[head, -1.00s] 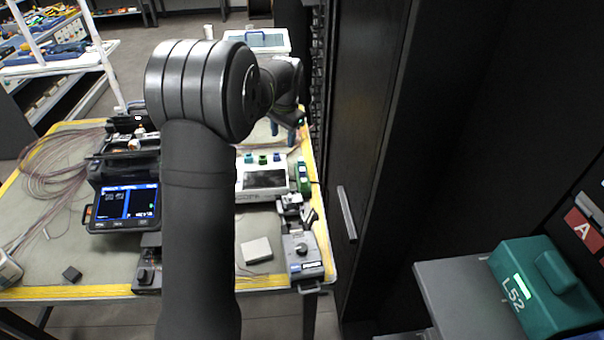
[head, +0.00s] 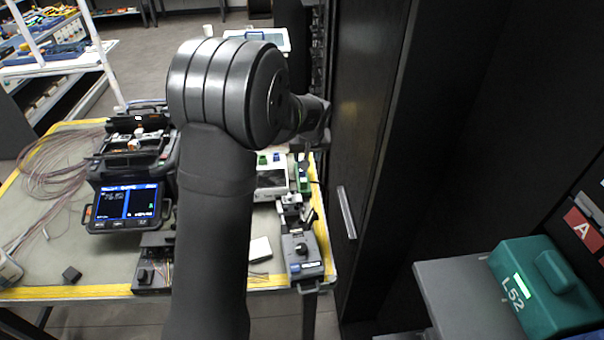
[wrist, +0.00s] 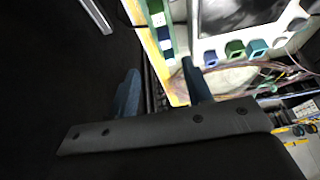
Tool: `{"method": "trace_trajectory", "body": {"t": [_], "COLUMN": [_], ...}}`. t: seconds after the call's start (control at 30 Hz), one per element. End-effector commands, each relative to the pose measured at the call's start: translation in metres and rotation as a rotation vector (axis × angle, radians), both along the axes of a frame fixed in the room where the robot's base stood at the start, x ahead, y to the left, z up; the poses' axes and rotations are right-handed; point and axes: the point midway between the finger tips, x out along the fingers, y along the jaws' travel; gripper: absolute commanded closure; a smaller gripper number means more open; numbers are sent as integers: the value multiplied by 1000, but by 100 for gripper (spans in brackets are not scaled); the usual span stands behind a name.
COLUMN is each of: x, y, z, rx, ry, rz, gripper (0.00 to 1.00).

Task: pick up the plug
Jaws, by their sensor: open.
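Several small coloured plug-like connectors, including a green one (wrist: 235,48) and a blue one (wrist: 257,46), line the edge of a white device with a dark screen (wrist: 225,15) in the wrist view. I cannot tell which is the task's plug. In the head view my arm hides part of the white device.
A green strip (wrist: 157,22) stands beside the device. The splicer with a lit screen (head: 128,203) is left on the table, and a grey tool (head: 302,255) is at the front right. A dark cabinet (head: 365,130) rises close on the right. A teal box (head: 550,290) sits lower right.

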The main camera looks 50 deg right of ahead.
Motion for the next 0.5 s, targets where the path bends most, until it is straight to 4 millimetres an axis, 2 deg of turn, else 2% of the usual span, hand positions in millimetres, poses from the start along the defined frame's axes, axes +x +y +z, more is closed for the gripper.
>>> {"method": "trace_trajectory", "body": {"t": [0.03,0.2,0.5], "x": [3,12,20], "y": [-2,-11,-17], "z": [-11,-40,-61], "rx": [3,2,1], "ry": [1,1,-1], "rz": [1,-1,-1], "gripper": [55,55,55]}}
